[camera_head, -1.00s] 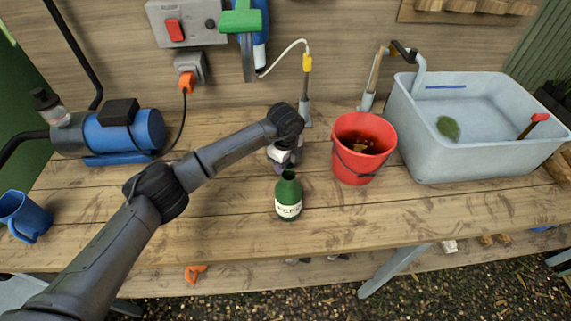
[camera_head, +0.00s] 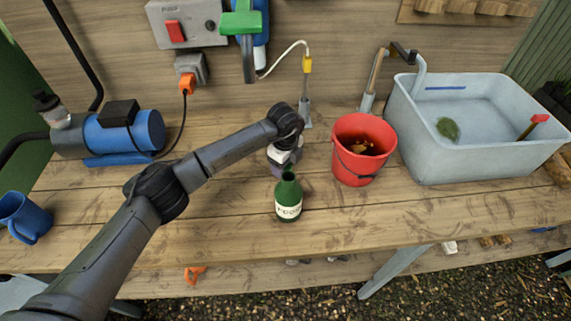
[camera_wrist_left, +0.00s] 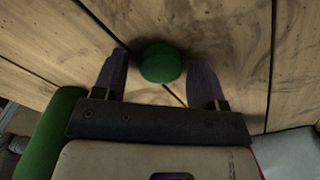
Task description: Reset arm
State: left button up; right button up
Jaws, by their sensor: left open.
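My left arm reaches in from the left over the bench. Its gripper (camera_head: 285,172) points down just behind the green bottle (camera_head: 288,198), and its fingertips are mostly hidden in the head view. In the left wrist view the two purple fingers of the left gripper (camera_wrist_left: 162,85) are apart. A round green cap-like thing (camera_wrist_left: 160,62) shows between them over the boards, with gaps to both fingers. The bottle stands upright with a pale label and a dark open top. My right gripper is not in view.
A red bucket (camera_head: 352,177) with brown contents stands right of the gripper. A grey water basin (camera_head: 455,158) is farther right. A blue pump (camera_head: 140,130) and a blue mug (camera_head: 25,215) are on the left.

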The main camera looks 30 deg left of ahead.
pick_arm(q)
notch_tip(320, 180, up, 7)
jog(key=shift+r+p, duration=0.15)
jog(key=shift+p, duration=0.95)
jog(key=s+d+r+m+h+p, duration=0.25)
jog(key=d+h+p, duration=0.25)
jog(key=d, duration=0.4)
jog(key=s+d+r+m+h+p, duration=0.25)
jog(key=s+d+h+p, duration=0.2)
jog(key=d, duration=0.55)
jog(key=s+d+r+n+t+h+p, duration=0.2)
jog(key=r+t+h+p, duration=0.3)
jog(key=r, duration=0.4)
jog(key=s+d+r+n+t+h+p, duration=0.2)
jog(key=r+n+t+h+p, duration=0.15)
jog(key=r+p, duration=0.4)
jog(key=a+r+n+t+y+p, duration=0.4)
jog(key=a+r+n+t, duration=0.1)
jog(key=r+n+t, duration=0.3)
jog(key=s+a+n+g+y+p, duration=0.1)
jog(key=s+a+n+y+p, duration=0.7)
jog(key=a+n+y+p, duration=0.5)
jog(key=s+a+m+g+p, duration=0.3)
jog(key=s+g+p, duration=0.4)
jog(key=s, duration=1.6)
jog(key=g, duration=0.5)
jog(key=shift+f+y, duration=0.4)
